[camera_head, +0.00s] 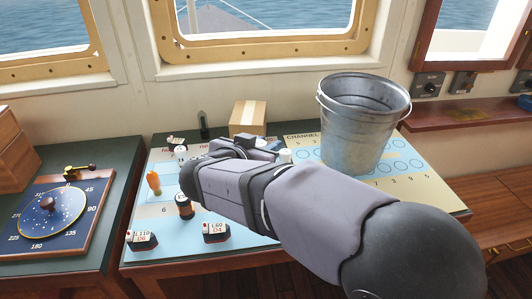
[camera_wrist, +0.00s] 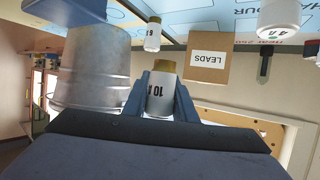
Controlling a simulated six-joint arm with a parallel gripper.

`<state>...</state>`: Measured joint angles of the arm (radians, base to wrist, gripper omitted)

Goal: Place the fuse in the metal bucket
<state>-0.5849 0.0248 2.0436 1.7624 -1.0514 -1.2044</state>
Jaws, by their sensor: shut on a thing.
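My gripper (camera_wrist: 160,84) is shut on a white fuse marked 10 A with a brass-coloured end (camera_wrist: 159,101), seen in the wrist view. The grey metal bucket (camera_head: 365,125) stands upright on the right of the chart board, to the right of my gripper. It also shows at the left of the wrist view (camera_wrist: 92,65), apart from the held fuse. From the head view, the inside bottom of the bucket is hidden.
A cardboard box marked LEADS (camera_wrist: 208,65) stands at the back. A second white fuse (camera_wrist: 153,36) stands near the bucket, and another marked 4 A (camera_wrist: 279,18) stands farther off. An orange item (camera_head: 153,182) and model ships (camera_head: 141,240) occupy the board's left part.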

